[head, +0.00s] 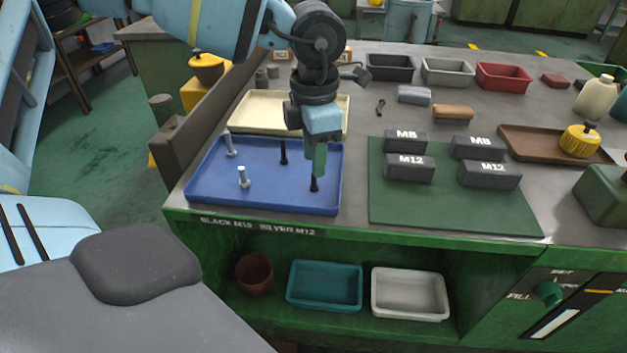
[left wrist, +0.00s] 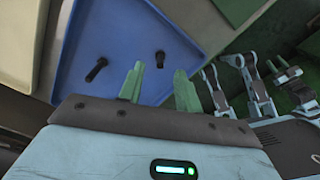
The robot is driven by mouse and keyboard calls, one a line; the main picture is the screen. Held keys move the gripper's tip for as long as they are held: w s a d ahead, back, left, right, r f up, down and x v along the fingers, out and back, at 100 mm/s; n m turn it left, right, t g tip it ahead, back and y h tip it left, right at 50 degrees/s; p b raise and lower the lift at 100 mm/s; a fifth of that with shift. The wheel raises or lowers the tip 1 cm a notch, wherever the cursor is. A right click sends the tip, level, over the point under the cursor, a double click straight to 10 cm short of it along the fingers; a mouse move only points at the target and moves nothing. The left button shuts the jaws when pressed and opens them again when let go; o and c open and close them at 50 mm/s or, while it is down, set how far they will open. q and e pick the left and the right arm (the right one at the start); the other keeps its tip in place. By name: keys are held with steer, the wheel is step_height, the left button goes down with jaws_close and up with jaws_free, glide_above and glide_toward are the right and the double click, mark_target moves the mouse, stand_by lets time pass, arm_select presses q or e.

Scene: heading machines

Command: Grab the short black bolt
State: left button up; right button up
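Two black bolts stand in the blue tray (head: 205,190). One black bolt (head: 284,152) is near the tray's middle, and the other black bolt (head: 314,185) is at the front right, its upper part hidden by my left gripper (head: 316,172). The left wrist view shows a longer-looking black bolt (left wrist: 97,69) and a shorter-looking black bolt (left wrist: 160,59); foreshortening makes their lengths uncertain. My left gripper also shows there (left wrist: 160,84), fingers apart, with nothing between them. It points down over the front right bolt. My right gripper is not seen.
Two silver bolts (head: 230,146) (head: 243,177) stand in the tray's left part. A cream tray (head: 250,110) lies behind it. A green mat (head: 440,212) to the right bears several dark blocks marked M8 and M12 (head: 410,168). A raised dark ledge (head: 200,125) borders the left.

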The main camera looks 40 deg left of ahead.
mark_target(314, 181)
arm_select(q)
steer(key=shift+f+p, duration=0.35)
steer(key=shift+f, duration=1.8)
jaws_close()
